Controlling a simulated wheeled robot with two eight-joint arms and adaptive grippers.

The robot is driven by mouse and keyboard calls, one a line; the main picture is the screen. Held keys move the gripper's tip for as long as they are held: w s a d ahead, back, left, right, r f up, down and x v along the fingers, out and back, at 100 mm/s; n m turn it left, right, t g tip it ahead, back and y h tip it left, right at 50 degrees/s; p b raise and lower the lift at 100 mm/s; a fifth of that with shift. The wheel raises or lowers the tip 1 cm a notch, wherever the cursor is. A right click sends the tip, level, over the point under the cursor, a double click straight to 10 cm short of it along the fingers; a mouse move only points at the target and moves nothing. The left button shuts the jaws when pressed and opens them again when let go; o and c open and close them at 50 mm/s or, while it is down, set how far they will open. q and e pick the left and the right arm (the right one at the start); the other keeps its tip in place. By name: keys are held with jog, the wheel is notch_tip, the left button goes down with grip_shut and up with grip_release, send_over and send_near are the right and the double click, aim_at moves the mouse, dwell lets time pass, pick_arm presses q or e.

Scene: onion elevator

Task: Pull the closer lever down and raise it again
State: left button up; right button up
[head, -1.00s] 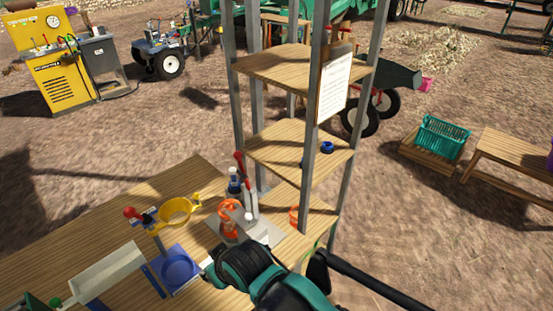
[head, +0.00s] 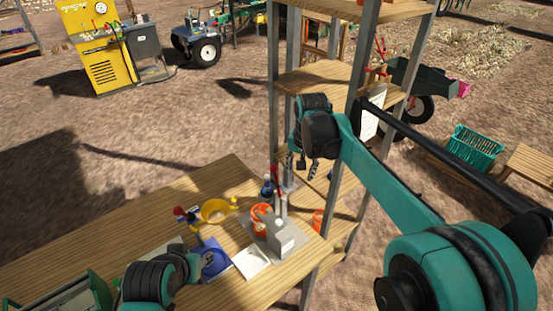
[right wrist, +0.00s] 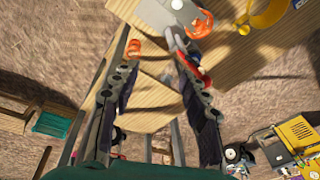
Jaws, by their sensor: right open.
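A grey lever unit (head: 281,238) stands on the wooden table beside the shelf tower. An upright lever with a red handle (head: 277,178) rises from it; in the right wrist view the red handle (right wrist: 194,68) appears by the right-hand finger. I cannot clearly separate a second lever. My right gripper (head: 308,170) is open, pointing down just right of the red handle in the head view. In the right wrist view its fingers (right wrist: 152,46) are spread; contact with the lever is unclear. My left gripper (head: 198,275) is low over the table, its fingers mostly hidden.
The shelf tower (head: 315,80) stands close behind my right gripper, with metal posts. An orange ring part (head: 262,215), yellow ring (head: 215,212), blue holder (head: 213,262) and white tray (head: 251,263) crowd the table. The table's left part is clearer.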

jog(key=w+a+m+g+p, duration=0.1)
jog(key=w+a+p, duration=0.25)
jog(key=w, duration=0.25)
jog(key=m+g+p, duration=0.2)
jog(key=p, duration=0.1)
send_over(275, 172)
jog(key=w, duration=0.2)
notch_tip(275, 172, down, 3)
jog(key=shift+s+f+h, duration=0.1)
jog(key=shift+s+h, duration=0.05)
jog(key=shift+h, duration=0.15)
jog(key=shift+a+f, duration=0.15)
jog(key=shift+f, duration=0.2)
notch_tip(275, 172, down, 8)
jog(key=shift+r, duration=0.25)
pick_arm(q)
notch_tip(275, 172, up, 8)
pick_arm(e)
grip_shut()
